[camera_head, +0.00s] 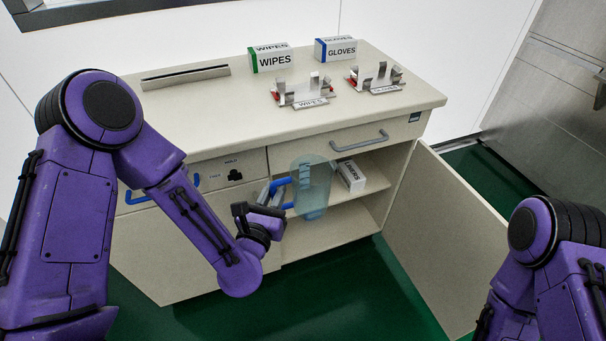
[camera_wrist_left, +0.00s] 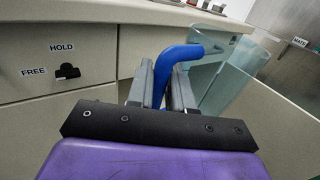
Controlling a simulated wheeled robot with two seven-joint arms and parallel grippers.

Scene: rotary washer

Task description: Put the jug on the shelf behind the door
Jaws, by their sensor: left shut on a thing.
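The jug (camera_head: 314,178) is translucent pale blue with a blue handle. It is upright in front of the open cupboard. My left gripper (camera_head: 277,190) is shut on the jug's blue handle, to the left of the jug body. In the left wrist view the gripper (camera_wrist_left: 163,88) has its fingers on either side of the handle, and the jug (camera_wrist_left: 222,82) is on the right. The cupboard door (camera_head: 436,235) stands open to the right. The upper shelf (camera_head: 374,183) shows behind the jug. My right gripper is out of view; only part of that arm shows.
A white box (camera_head: 350,175) lies on the shelf to the right of the jug. A drawer with a grey handle (camera_head: 361,142) is shut above the opening. A HOLD/FREE switch (camera_head: 235,175) is left of it. WIPES (camera_head: 270,59) and GLOVES (camera_head: 336,50) boxes stand on the countertop.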

